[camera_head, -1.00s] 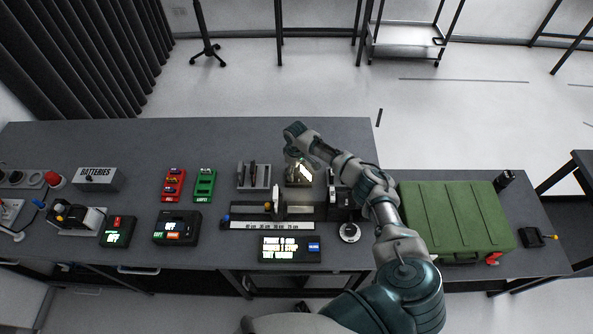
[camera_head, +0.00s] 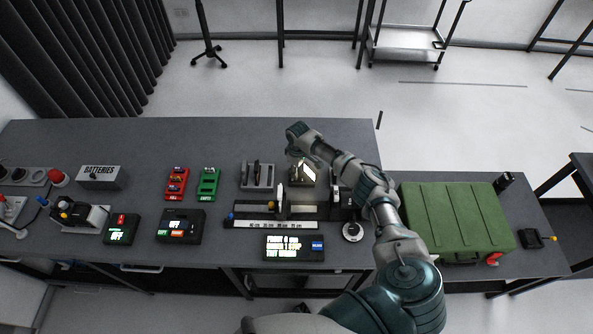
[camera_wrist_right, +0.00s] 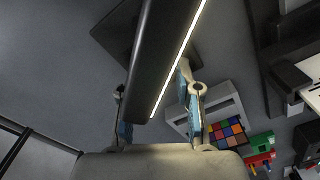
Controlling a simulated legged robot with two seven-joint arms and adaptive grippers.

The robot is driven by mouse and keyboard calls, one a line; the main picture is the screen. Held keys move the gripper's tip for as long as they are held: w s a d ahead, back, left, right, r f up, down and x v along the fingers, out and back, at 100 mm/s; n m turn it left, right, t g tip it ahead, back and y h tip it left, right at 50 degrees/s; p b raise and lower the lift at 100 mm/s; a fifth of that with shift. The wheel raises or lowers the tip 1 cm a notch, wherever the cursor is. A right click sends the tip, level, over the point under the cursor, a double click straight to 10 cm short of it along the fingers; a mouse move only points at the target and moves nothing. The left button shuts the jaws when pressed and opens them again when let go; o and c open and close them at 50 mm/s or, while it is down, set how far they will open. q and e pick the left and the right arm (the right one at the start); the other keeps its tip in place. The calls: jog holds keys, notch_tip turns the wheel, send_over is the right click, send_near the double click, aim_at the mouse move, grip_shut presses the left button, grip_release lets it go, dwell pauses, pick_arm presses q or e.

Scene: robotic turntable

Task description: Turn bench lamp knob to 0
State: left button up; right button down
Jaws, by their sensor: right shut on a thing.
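In the right wrist view a long dark bar with a lit strip along one edge (camera_wrist_right: 165,60), apparently the bench lamp, runs between the two fingers of my right gripper (camera_wrist_right: 155,88). The gripper is shut on it. In the head view my right gripper (camera_head: 297,155) is over the back middle of the bench, largely hidden by my own wrist, beside a bright lit patch (camera_head: 308,174). A round pale dial with a dark centre (camera_head: 352,231) sits at the bench's front right; I cannot tell whether it is the lamp knob. My left gripper is out of view.
Red (camera_head: 176,184) and green (camera_head: 208,184) trays stand to the left. A green case (camera_head: 455,218) stands to the right. The bench's back left is clear.

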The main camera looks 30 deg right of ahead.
jog(key=n, duration=0.5)
jog(key=shift+s+d+f, duration=0.1)
jog(key=shift+s+f, duration=0.15)
jog(key=shift+f, duration=0.05)
jog(key=n, duration=0.3)
jog(key=shift+n, duration=0.3)
jog(key=shift+w+n, duration=0.1)
jog(key=shift+n, duration=1.9)
jog(key=shift+r, duration=0.1)
jog(key=c, duration=1)
grip_release()
jog(key=shift+o, duration=1)
jog(key=shift+w, duration=0.1)
jog(key=shift+w+d, duration=0.1)
